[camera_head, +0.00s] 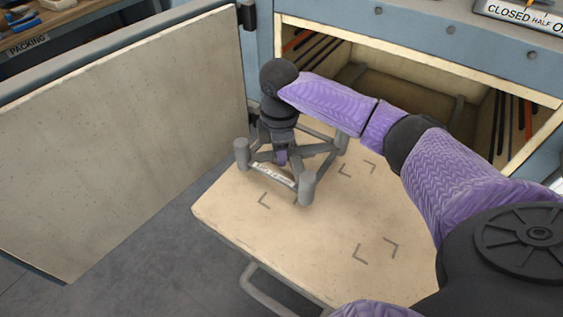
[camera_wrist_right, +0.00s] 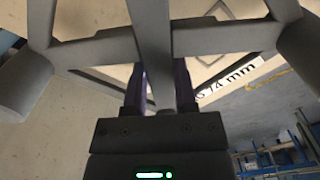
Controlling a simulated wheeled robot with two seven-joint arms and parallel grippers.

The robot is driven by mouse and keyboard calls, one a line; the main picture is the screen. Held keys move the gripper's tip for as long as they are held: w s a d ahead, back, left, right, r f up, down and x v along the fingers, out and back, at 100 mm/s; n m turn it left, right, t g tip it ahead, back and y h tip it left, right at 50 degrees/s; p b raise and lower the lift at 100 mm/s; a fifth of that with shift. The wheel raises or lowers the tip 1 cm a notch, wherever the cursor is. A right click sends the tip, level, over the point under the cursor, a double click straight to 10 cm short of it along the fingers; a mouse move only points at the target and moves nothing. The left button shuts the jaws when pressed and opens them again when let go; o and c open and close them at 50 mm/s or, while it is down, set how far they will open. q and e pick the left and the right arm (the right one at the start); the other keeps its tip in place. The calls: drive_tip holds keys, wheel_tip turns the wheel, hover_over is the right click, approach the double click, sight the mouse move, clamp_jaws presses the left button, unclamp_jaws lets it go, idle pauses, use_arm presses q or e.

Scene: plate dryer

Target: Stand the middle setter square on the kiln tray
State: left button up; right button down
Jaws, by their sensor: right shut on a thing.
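The setter (camera_head: 307,186) is a grey open frame with round corner posts, cross bars and a white label. My right gripper (camera_head: 281,154) is above its centre. In the right wrist view, the gripper's fingers (camera_wrist_right: 160,92) are shut on a grey bar of the setter (camera_wrist_right: 153,40), and part of the label reads "74 mm". The setter is over the rear left part of the pale kiln tray (camera_head: 235,212). I cannot tell whether its posts touch the tray. Dark corner marks (camera_head: 376,250) show on the tray; the setter and arm may hide others. My left gripper is out of view.
The open kiln chamber (camera_head: 400,85) is behind the tray, with dark and orange rods along its side walls. The open door (camera_head: 120,135) stands left of the setter. A metal handle (camera_head: 262,290) is below the tray's front edge. The tray's front is clear.

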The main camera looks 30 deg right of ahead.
sight(280, 172)
wheel_tip(280, 172, down, 4)
drive_tip(key=shift+r+b, duration=0.1)
drive_tip(key=shift+b, duration=0.65)
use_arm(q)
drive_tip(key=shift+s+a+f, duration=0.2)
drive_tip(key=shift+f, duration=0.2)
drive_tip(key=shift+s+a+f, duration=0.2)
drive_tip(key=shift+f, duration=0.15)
use_arm(e)
drive_tip(key=shift+c, duration=2)
unclamp_jaws()
wheel_tip(280, 172, up, 8)
drive_tip(key=p, duration=0.4)
drive_tip(key=shift+r, duration=0.2)
wheel_tip(280, 172, up, 4)
drive_tip(key=shift+f+p, duration=0.1)
drive_tip(key=shift+p, duration=0.65)
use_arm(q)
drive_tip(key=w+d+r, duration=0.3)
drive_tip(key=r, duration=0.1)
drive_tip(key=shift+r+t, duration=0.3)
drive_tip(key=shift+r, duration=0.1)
